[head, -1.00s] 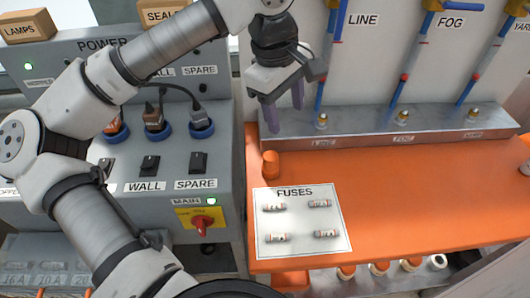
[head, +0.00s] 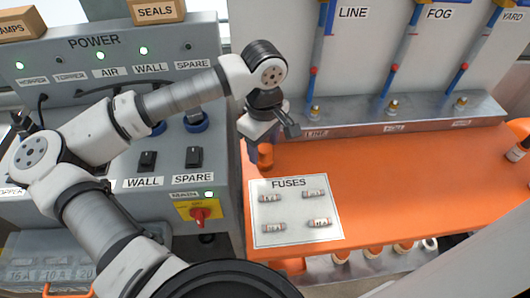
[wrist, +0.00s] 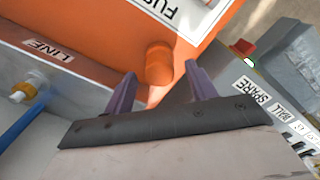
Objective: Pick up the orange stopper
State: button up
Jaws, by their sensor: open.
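The orange stopper (head: 265,155) is a short upright cylinder on the orange bench top, just behind the fuses sheet. It also shows in the wrist view (wrist: 159,64), beyond and between the two purple fingers. My gripper (head: 255,150) is just beside and above the stopper in the head view, pointing down. In the wrist view my gripper (wrist: 160,85) has its fingers apart, with nothing held between them. I cannot tell whether a finger touches the stopper. In the head view the gripper body partly covers the fingers and the stopper's upper part.
The fuses sheet (head: 296,212) with several fuses lies in front of the stopper. The grey power panel (head: 215,150) stands close on the left. A metal ledge (head: 350,130) with brass fittings runs behind.

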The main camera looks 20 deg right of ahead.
aim_at(264, 148)
jog(key=shift+f, duration=1.1)
jog(key=c, duration=1)
jog(key=shift+o, duration=0.2)
notch_tip(264, 148, up, 17)
jog(key=b, duration=0.5)
jog(key=shift+r, duration=0.2)
